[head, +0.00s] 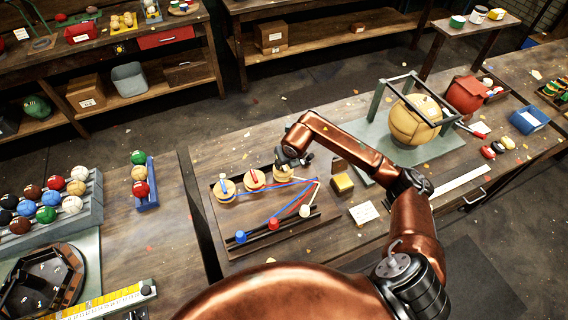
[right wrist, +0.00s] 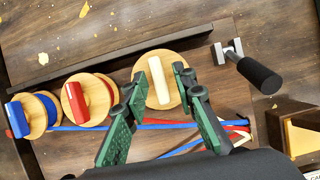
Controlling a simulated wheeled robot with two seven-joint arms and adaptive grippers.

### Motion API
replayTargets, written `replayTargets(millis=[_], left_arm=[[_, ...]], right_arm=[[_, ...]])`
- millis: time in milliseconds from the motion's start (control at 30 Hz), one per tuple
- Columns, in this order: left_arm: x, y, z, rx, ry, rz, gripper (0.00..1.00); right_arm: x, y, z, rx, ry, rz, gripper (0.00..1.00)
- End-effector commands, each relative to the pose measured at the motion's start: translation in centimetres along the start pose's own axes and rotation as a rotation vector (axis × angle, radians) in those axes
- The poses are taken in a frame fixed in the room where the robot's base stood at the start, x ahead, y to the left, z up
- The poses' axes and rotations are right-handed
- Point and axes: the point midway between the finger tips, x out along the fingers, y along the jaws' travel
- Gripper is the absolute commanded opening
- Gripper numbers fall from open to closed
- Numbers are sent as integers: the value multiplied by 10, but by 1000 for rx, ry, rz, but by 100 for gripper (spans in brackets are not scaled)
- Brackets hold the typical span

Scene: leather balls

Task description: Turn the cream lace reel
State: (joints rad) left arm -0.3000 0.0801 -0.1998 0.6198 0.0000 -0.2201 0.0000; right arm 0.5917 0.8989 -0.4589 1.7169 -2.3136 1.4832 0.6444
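The cream lace reel is a round wooden disc with a cream bar handle across it; in the right wrist view (right wrist: 158,78) it lies at top centre, and in the head view (head: 284,177) it is partly hidden by my gripper. My right gripper (right wrist: 160,76) is open, its green fingers on either side of the cream handle; contact cannot be told. It also shows in the head view (head: 293,160). The red reel (right wrist: 90,98) and blue reel (right wrist: 33,114) stand to the left in the same tray. My left gripper is not in view.
Blue and red laces (head: 275,207) run across the tray (head: 213,190) toward pegs with blue, red and white ends. A black-handled lever (right wrist: 258,74) sits right of the cream reel. A yellow block (head: 343,184) stands beside the tray. A large tan ball (head: 415,120) sits in a frame behind my arm.

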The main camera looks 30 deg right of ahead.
Motion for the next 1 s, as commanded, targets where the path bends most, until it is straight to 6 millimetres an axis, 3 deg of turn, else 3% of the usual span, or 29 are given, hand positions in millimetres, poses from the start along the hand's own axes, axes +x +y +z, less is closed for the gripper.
replayTargets(millis=[367, 467, 800, 1000], left_arm=[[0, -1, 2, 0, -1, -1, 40], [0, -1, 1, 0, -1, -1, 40], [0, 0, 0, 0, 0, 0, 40], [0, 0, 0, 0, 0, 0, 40]], right_arm=[[-4, 0, -1, -2, 1, 1, 28], [-17, 0, 1, -3, -2, 1, 28], [-86, 0, 0, -3, -1, 0, 28], [-112, -1, 0, -1, 0, 0, 28]])
